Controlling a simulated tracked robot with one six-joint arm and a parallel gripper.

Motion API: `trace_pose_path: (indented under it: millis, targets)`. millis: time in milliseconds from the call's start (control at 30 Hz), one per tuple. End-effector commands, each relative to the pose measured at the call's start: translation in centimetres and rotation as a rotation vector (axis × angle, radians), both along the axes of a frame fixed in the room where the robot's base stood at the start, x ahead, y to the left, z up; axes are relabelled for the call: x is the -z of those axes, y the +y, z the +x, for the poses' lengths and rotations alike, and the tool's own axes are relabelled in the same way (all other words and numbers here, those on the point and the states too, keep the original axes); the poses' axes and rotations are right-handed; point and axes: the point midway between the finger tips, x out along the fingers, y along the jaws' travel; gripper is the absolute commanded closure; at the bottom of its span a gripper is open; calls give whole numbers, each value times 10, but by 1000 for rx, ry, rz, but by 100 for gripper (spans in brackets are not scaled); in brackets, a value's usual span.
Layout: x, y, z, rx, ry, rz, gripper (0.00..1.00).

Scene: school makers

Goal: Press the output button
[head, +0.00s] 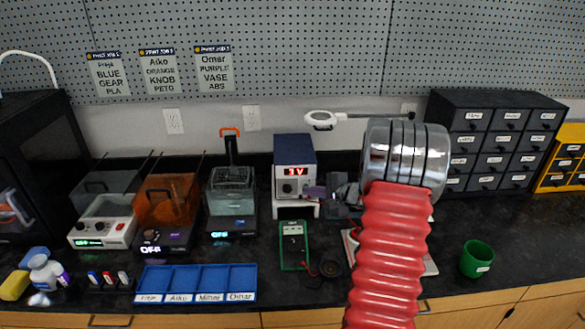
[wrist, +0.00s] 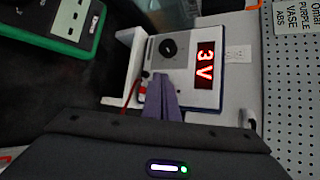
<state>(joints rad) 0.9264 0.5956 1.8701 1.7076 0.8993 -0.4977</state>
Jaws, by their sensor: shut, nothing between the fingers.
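The power supply (head: 294,152) is a blue box with a pale front panel and a red lit display on the bench at the back. The wrist view shows its panel (wrist: 184,80) turned sideways, with a red "3 V" display (wrist: 206,62) and a round black knob (wrist: 168,47). My gripper (head: 317,192) is shut and empty, in front of the panel's lower right. Its purple fingers (wrist: 162,100) cover part of the panel in the wrist view. Small dark and red parts show beside the fingertips. I cannot make out the output button or tell whether the fingers touch the panel.
A green multimeter (head: 293,245) lies in front of the supply. A blue divided tray (head: 197,279) lies at the front, and a green cup (head: 477,258) stands at right. Bench between cup and drawers is clear.

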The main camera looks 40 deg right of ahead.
Motion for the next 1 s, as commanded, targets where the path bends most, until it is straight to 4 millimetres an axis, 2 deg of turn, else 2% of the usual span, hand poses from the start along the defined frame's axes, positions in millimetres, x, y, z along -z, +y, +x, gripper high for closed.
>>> trace_pose_path:
  millis: [1000]
  targets:
    - [0, 10, -15, 1, 0, 0, 100]
